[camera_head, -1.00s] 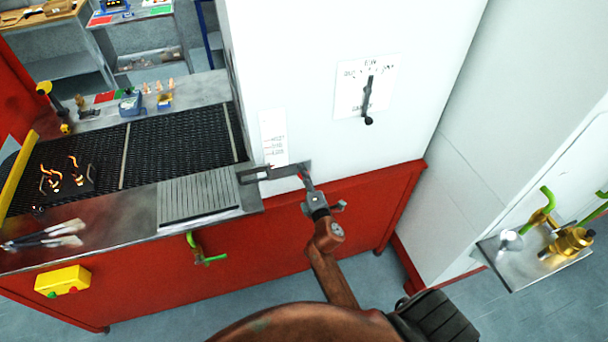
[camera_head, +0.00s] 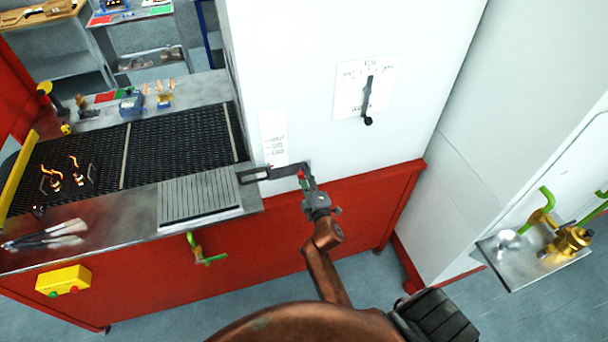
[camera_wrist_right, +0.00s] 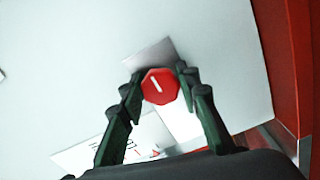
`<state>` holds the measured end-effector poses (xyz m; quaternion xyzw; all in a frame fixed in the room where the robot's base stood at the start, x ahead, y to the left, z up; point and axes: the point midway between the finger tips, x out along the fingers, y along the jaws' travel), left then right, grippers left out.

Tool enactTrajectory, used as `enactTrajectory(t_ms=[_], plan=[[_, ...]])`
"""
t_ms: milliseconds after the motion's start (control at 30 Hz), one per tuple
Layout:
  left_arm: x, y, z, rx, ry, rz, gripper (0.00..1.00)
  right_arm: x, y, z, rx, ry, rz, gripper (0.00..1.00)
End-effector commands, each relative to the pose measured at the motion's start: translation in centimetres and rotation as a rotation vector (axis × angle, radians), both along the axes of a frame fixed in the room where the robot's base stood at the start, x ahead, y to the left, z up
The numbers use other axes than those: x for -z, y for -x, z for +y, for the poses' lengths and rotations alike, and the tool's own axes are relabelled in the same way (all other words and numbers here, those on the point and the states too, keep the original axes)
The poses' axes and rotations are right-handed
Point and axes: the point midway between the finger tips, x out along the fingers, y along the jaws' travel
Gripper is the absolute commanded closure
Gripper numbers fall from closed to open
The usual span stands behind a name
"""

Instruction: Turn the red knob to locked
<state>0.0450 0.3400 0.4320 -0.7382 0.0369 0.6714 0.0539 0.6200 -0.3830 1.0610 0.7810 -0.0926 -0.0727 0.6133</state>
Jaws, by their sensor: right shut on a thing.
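The red knob (camera_wrist_right: 160,86) is octagonal with a short white line on its face, slightly tilted in the right wrist view. It sits at the white cabinet wall, and in the head view only a small bit of red (camera_head: 301,174) shows. My right gripper (camera_wrist_right: 157,88) has a finger on each side of the knob and is shut on it. In the head view my right gripper (camera_head: 305,184) reaches up to the end of a grey bracket by the wall. The knob's position labels cannot be read. My left gripper is not in view.
A black lever (camera_head: 368,98) on a white plate is on the wall above right. The mesh belt (camera_head: 180,137) runs at the left, with a yellow button box (camera_head: 63,281) below it. A metal shelf (camera_head: 520,262) with brass and green valves is at the right.

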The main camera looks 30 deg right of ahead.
Motion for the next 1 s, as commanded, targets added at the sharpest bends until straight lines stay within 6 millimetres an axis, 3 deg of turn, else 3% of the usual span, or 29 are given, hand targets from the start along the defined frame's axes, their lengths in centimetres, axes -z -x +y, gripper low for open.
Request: enactTrajectory(t_ms=[200, 233, 467, 767, 1000], plan=[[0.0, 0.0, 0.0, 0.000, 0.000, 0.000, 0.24, 0.1, 0.0, 0.0, 0.001, -0.003, 0.002, 0.94], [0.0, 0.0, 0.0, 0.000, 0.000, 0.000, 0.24, 0.1, 0.0, 0.0, 0.001, -0.003, 0.002, 0.69], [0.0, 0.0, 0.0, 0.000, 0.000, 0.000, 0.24, 0.1, 0.0, 0.0, 0.001, -0.001, 0.001, 0.53], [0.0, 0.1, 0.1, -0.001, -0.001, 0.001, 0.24, -0.1, 0.0, 0.0, 0.000, 0.001, 0.000, 0.52], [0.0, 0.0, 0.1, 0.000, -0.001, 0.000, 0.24, -3.2, 0.0, 0.0, -0.003, 0.006, -0.004, 0.52]])
